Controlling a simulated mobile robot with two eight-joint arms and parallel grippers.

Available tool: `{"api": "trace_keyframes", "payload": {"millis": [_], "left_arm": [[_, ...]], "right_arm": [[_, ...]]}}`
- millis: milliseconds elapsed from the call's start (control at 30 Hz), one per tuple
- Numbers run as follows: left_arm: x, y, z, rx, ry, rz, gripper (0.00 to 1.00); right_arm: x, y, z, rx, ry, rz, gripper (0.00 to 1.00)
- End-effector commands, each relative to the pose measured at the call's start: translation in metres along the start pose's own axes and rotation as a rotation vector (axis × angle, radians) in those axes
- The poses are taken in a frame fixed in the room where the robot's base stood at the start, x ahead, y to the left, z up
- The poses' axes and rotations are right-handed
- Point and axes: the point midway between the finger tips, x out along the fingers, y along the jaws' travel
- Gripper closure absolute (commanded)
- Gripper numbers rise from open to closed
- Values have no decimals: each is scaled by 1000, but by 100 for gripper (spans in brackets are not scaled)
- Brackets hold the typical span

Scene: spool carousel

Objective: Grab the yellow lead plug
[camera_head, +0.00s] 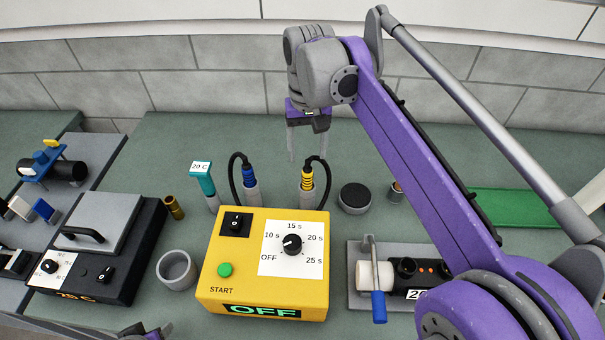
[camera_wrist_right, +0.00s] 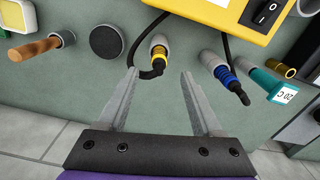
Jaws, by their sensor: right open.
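The yellow lead plug (camera_head: 307,180) stands in a grey holder behind the yellow timer box (camera_head: 262,285), with a black cable arching from its top. In the right wrist view the yellow plug (camera_wrist_right: 158,52) lies just beyond and between the fingertips, apart from them. My right gripper (camera_head: 306,145) is open and empty, above and behind the plug; its two fingers (camera_wrist_right: 158,75) show spread in the wrist view. The blue lead plug (camera_head: 249,176) stands in a similar holder to the left. Only a small part of my left arm shows at the bottom left edge; its gripper cannot be made out.
A teal 20 C piece (camera_head: 204,180) stands left of the blue plug. A black round pad (camera_head: 354,197) sits right of the yellow plug. A grey cup (camera_head: 176,270) and a black hotplate unit (camera_head: 95,250) are at the left. The bench behind the plugs is clear.

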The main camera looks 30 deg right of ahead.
Motion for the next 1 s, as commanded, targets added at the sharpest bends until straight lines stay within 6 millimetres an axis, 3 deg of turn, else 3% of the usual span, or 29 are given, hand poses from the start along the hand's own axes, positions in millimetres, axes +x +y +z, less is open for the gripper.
{"api": "trace_keyframes", "payload": {"millis": [100,367,633,967,1000], "left_arm": [[2,0,2,0,-2,0,50],[3,0,2,0,-2,0,50],[3,0,2,0,-2,0,50],[3,0,3,0,-3,0,50],[3,0,3,0,-3,0,50]], "right_arm": [[21,0,0,0,0,0,33],[43,0,0,0,0,0,33],[81,2,-2,-1,0,0,33],[89,2,-2,0,1,0,33],[89,2,-2,0,1,0,40]]}}
